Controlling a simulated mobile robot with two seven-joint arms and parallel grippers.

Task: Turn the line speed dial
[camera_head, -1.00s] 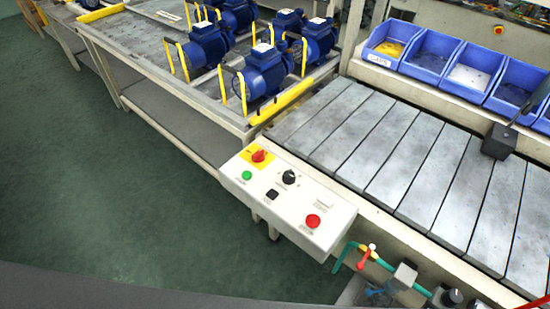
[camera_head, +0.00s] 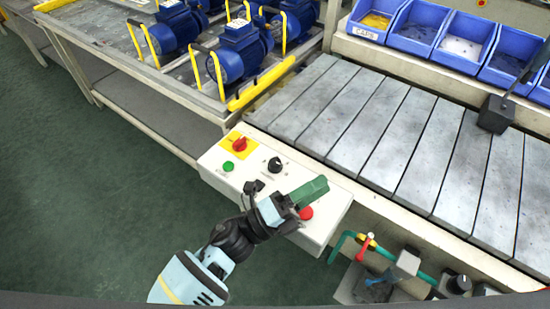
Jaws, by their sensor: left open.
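The black round dial (camera_head: 275,165) with a pale mark sits on the white control panel (camera_head: 325,226), in the middle of the head view. My left gripper (camera_head: 281,189) comes in from below and is open over the panel, its fingers just in front of the dial. It appears apart from the dial, with nothing between its fingers. My right gripper is not in view.
A slatted conveyor (camera_head: 375,125) lies behind. Blue motors (camera_head: 240,50) stand on the bench at upper left. Pipe fittings (camera_head: 372,252) are at lower right.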

